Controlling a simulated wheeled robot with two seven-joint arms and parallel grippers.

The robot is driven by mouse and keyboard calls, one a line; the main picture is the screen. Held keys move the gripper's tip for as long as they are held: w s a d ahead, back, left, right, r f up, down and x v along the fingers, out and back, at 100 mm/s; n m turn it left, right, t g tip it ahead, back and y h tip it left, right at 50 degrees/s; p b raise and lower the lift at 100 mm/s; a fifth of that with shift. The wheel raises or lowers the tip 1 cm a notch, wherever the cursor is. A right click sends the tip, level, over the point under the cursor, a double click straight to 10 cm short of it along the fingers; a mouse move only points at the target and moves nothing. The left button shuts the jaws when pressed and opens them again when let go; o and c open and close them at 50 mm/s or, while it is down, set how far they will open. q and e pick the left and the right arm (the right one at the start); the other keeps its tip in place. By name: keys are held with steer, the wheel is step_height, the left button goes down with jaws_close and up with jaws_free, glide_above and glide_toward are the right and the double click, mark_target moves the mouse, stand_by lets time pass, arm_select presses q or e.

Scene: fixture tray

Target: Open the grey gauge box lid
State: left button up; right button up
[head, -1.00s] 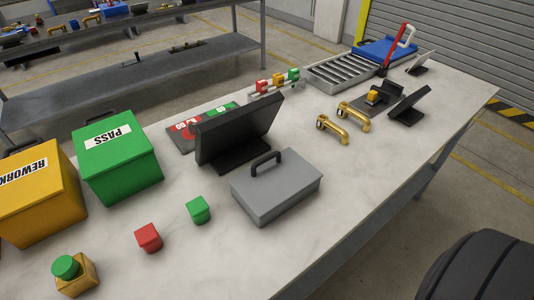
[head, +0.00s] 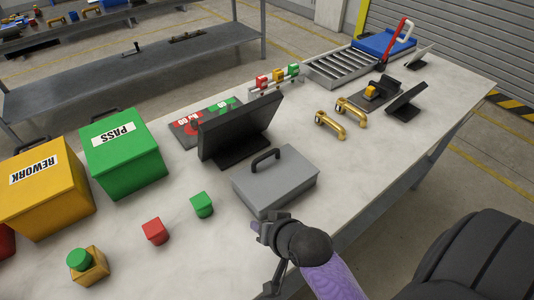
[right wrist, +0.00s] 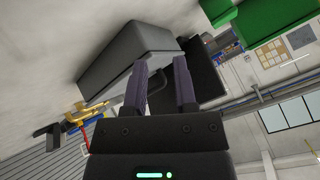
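The grey gauge box (head: 275,184) stands on the table with its lid closed and a dark handle (head: 266,158) on top. In the head view my right gripper (head: 255,228) is low in the picture, in front of the box's near side and apart from the handle. In the right wrist view its two fingers (right wrist: 162,75) are spread with a gap between them and hold nothing. The grey box (right wrist: 125,52) shows beyond them, and the dark handle shows partly behind the fingers. My left gripper is not in view.
A black monitor (head: 238,128) stands just behind the box. A green cube (head: 202,205) and a red cube (head: 155,231) lie to the left. Green PASS (head: 125,160) and yellow REWORK (head: 45,195) bins stand farther left. Brass handles (head: 328,124) lie to the right, with bare tabletop between.

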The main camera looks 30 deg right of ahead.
mark_target(267, 154)
steer(key=w+d+m+t, duration=0.1)
steer(key=w+m, duration=0.1)
steer(key=w+d+m+t+h, duration=0.1)
steer(key=w+d+m, duration=0.1)
steer(key=m, duration=0.1)
steer(key=w+d+m+t+h, duration=0.1)
steer(key=w+m+t, duration=0.1)
steer(key=shift+d+r+m, duration=0.2)
steer(key=shift+r+m, duration=0.1)
steer(key=d+m+h, duration=0.1)
steer(key=m, duration=0.1)
steer(key=w+d+m+t+h, duration=0.1)
steer(key=m, duration=0.1)
steer(key=d+m+t+h, duration=0.1)
steer(key=d+m, duration=0.1)
steer(key=shift+w+r+m, duration=0.3)
steer(key=shift+w, duration=0.05)
steer(key=shift+h, duration=0.4)
steer(key=b+x, duration=0.6)
steer(key=x, duration=0.3)
steer(key=shift+s+f+b, duration=0.1)
steer(key=shift+b, duration=0.25)
steer(key=shift+w+d, duration=0.15)
steer(key=shift+w, duration=0.35)
jaws_close()
